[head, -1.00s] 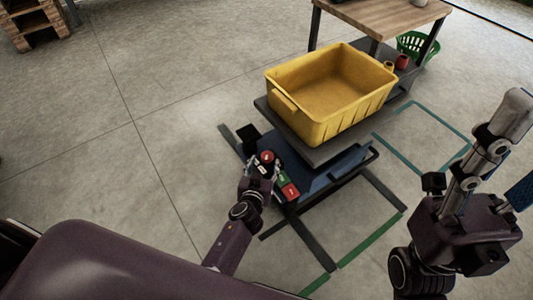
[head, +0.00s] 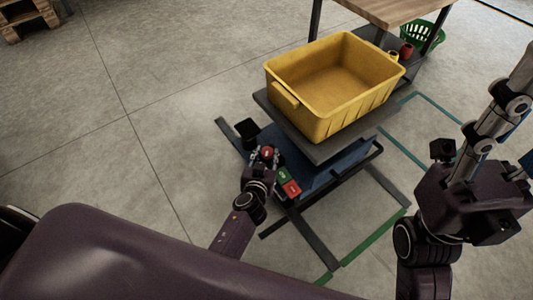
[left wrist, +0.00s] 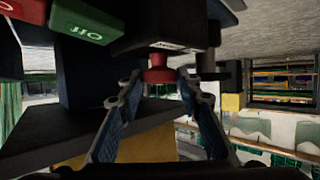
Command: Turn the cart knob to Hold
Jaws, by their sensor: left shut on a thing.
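The cart knob (head: 267,152) is round and red with a pale mark on top, on the near edge of the blue cart (head: 335,171). My left gripper (head: 264,158) is at the knob with its fingers on either side. In the left wrist view the red knob (left wrist: 159,69) stands between the two fingertips (left wrist: 159,78), under a black housing (left wrist: 165,28), and the gripper is shut on it. The knob's setting and the word Hold cannot be read. My right arm shows at the right, but its gripper is out of view.
A green block (head: 283,174) and a red block (head: 292,189) sit beside the knob. A yellow bin (head: 320,118) rests on the cart's grey top (head: 270,104). A wooden table (head: 400,10) and green basket (head: 421,35) stand behind.

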